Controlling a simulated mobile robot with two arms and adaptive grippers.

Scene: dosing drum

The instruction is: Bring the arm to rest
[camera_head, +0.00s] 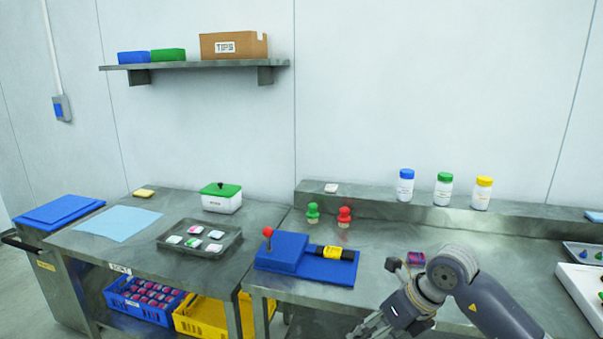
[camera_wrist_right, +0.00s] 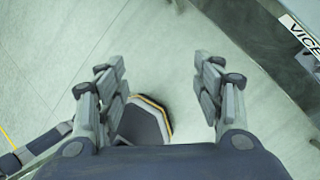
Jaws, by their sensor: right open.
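My right arm (camera_head: 480,300) comes in from the lower right of the head view, bent in front of the right-hand steel bench. My right gripper (camera_head: 366,330) is at the bottom edge of that view, pointing down and left, partly cut off. In the wrist view the right gripper (camera_wrist_right: 162,75) is open, with its two fingers wide apart and nothing between them but a view down to the pale floor. It touches nothing that I can see. My left gripper does not show.
The bench edge (camera_wrist_right: 275,45) with a label runs close by at the upper right of the wrist view. On the bench are a blue press-like device (camera_head: 300,262), green (camera_head: 312,213) and red (camera_head: 345,216) knobbed pieces, and a small red-blue item (camera_head: 416,258) beside my arm.

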